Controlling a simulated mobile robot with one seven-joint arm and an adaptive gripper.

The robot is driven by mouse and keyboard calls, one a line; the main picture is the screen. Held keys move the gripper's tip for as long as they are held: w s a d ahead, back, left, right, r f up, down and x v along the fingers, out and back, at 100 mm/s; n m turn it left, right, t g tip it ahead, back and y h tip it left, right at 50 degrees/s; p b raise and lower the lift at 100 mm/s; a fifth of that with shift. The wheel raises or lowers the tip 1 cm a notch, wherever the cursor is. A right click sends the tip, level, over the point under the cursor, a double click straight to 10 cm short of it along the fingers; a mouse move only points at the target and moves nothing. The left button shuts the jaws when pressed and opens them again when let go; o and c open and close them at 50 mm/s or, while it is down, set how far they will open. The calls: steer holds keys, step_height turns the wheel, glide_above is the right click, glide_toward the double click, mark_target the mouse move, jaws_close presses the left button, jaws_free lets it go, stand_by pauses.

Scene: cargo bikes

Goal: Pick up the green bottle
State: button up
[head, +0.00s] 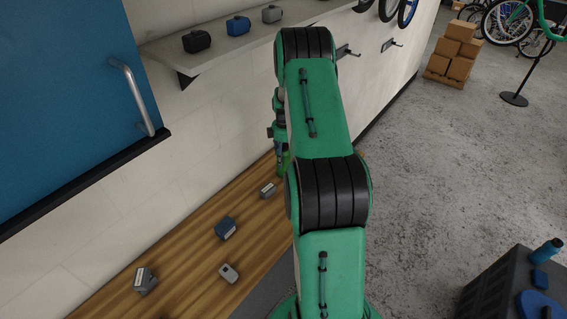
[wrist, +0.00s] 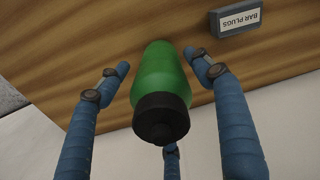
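The green bottle (wrist: 160,78) with a black cap (wrist: 161,118) stands on the wooden bench (wrist: 60,50) in the wrist view. My gripper (wrist: 156,62) is open, with blue fingers on the left and right of the bottle and a third finger below its cap. A gap shows between the left finger and the bottle. The right fingertip is close to the bottle's side; I cannot tell whether it touches. In the head view, a strip of green by the bench (head: 284,165) shows below my gripper (head: 280,140), mostly hidden by my arm.
A grey box labelled "BAR PLUGS" (wrist: 236,18) lies right of the bottle. Several small boxes, such as a dark one (head: 226,228), lie on the bench. A shelf (head: 225,50) juts from the wall above. A grey crate (head: 495,290) stands at lower right; the floor between is clear.

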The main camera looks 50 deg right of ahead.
mark_target(284, 145)
steer(key=c, duration=0.9)
steer(key=shift+r, duration=0.8)
step_height(284, 145, up, 2)
steer(key=shift+r, duration=0.1)
steer(key=s+a, duration=0.3)
steer(key=s+a+b, duration=0.1)
steer(key=s+a, duration=0.3)
steer(key=s+a+r, duration=0.1)
steer(key=s+a, duration=0.3)
steer(key=shift+s+a+r+b, duration=0.1)
steer(key=shift+s+b, duration=0.15)
steer(key=shift+b, duration=0.15)
